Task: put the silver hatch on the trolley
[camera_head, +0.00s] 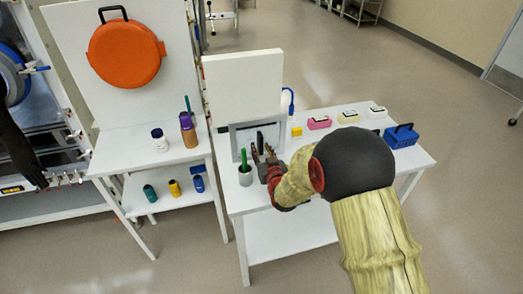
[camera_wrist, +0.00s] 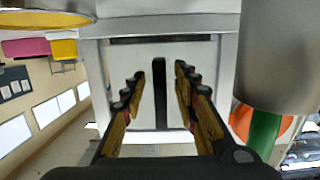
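The silver hatch (camera_head: 271,133) is a grey-framed pale panel upright at the front of a white box on the right-hand white table. Its dark bar handle stands vertical. In the wrist view the hatch (camera_wrist: 140,75) fills the middle, and the handle (camera_wrist: 160,95) shows between my fingers. My gripper (camera_head: 264,153) is in front of the hatch. In the wrist view my gripper (camera_wrist: 158,92) is open, with a gap on both sides of the handle and no visible contact. I cannot tell for certain which thing is the trolley; a metal rack (camera_head: 361,10) stands far back.
A grey cup (camera_head: 245,177) with a green marker stands close left of my gripper. A blue basket (camera_head: 401,137), a pink block (camera_head: 319,122) and a yellow block (camera_head: 297,132) lie to the right. Open floor lies behind.

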